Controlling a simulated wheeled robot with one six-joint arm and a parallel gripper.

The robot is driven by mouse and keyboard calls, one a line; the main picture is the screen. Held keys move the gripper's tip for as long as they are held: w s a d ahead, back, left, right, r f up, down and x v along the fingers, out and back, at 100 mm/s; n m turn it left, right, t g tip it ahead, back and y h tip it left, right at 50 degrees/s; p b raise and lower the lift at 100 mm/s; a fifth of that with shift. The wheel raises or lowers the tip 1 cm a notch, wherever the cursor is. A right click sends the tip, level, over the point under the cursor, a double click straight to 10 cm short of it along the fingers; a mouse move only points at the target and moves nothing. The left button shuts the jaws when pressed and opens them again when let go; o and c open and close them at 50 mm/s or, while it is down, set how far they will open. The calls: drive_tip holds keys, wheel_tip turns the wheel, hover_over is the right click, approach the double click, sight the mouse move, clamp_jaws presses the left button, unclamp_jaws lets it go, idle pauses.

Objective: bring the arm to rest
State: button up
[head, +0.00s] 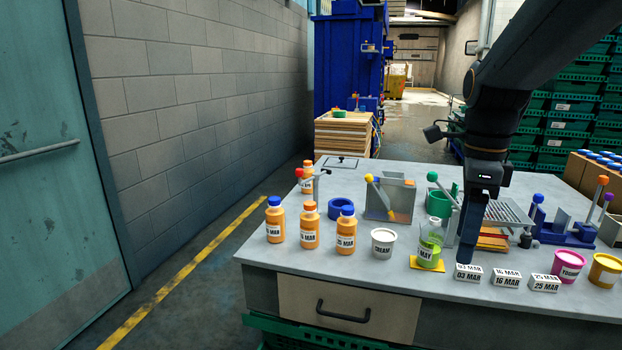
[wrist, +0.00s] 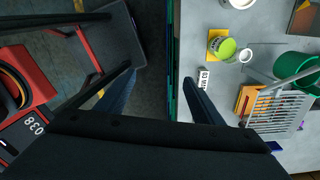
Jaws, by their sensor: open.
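My gripper (head: 466,257) hangs from the arm at the right of the head view, fingers pointing down near the front edge of the grey worktable (head: 385,262). In the wrist view its two fingers (wrist: 158,92) are spread wide with nothing between them. They straddle the table edge there. In the head view the lower finger end is close behind the "03 MAR" block (head: 468,273); I cannot tell whether it touches.
Orange bottles (head: 310,229), a cream tub (head: 383,242) and a blue ring (head: 341,209) stand left. More date blocks (head: 506,278), a pink tub (head: 567,264) and a yellow tub (head: 604,270) line the front right. A slotted rack (head: 508,212) stands behind the gripper. Floor is clear at left.

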drive_tip(key=s+a+f+n, duration=0.4)
drive_tip(key=f+n, duration=0.4)
drive_tip(key=n, duration=0.3)
drive_tip(key=s+a+f+n, duration=0.4)
drive_tip(key=f+n, duration=0.5)
drive_tip(key=n, duration=0.3)
drive_tip(key=shift+s+a+f, duration=0.15)
drive_tip(key=shift+s+f, duration=0.1)
drive_tip(key=shift+s, duration=0.15)
